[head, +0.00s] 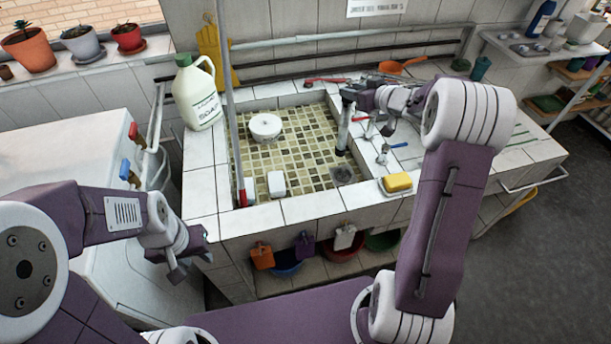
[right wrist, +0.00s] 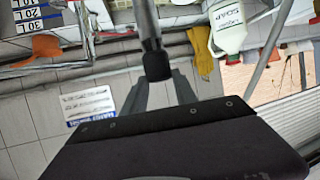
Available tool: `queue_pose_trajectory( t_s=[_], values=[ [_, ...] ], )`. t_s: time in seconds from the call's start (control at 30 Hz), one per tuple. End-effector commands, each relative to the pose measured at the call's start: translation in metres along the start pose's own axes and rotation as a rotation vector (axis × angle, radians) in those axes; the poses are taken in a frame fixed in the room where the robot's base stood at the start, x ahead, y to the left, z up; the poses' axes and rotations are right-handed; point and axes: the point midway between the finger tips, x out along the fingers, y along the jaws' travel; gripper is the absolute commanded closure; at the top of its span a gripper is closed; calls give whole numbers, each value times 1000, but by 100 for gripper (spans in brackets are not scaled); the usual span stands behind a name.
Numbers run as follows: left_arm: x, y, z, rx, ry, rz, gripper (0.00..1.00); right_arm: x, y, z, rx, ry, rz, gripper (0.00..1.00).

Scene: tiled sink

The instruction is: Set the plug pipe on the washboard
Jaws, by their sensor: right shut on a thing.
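The plug pipe (head: 343,128) is a grey tube with dark ends. My right gripper (head: 352,94) is shut on its upper end and holds it roughly upright over the sink basin. Its lower end is near the drain (head: 343,175); I cannot tell whether they touch. In the right wrist view the pipe (right wrist: 146,22) and its dark end (right wrist: 155,62) show between the fingers. A pale surface with green lines (head: 522,142), partly behind my right arm, may be the washboard. My left gripper (head: 190,262) is open and empty, left of the sink front.
A soap jug (head: 198,95) stands on the left rim. A white round item (head: 265,127) and a white block (head: 276,183) lie in the basin. A yellow sponge (head: 397,182) and small taps (head: 383,153) are on the right rim.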

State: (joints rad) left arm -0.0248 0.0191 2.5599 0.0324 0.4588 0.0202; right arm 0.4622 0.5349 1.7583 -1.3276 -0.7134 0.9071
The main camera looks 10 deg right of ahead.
Motion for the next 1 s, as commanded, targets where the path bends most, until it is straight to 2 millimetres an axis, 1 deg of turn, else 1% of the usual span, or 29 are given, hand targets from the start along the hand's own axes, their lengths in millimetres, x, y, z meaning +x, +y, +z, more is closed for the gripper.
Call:
queue_pose_trajectory(
  t_s=[0.13, 0.27, 0.47, 0.7, 0.77, 0.9, 1.0],
  values=[
    [3, 0, 0, 0, 0, 0, 64, 2, -4, 2, -1, 2, -1, 100],
    [10, 0, 1, 0, 0, 0, 64, 8, -20, 10, 0, 3, -4, 100],
    [24, 0, 3, 0, 0, 0, 64, 20, -50, 27, -1, 1, -4, 100],
    [42, -1, 4, 0, 0, 0, 64, 38, -97, 50, 0, 1, -4, 100],
    [44, -1, 5, 0, 0, 0, 64, 41, -105, 53, -1, 3, -4, 100],
    [46, -1, 5, 0, 0, 0, 64, 44, -115, 57, -1, 2, -2, 100],
    [46, -1, 5, 0, 0, 0, 64, 44, -116, 57, 0, 3, 0, 100]
  ],
)
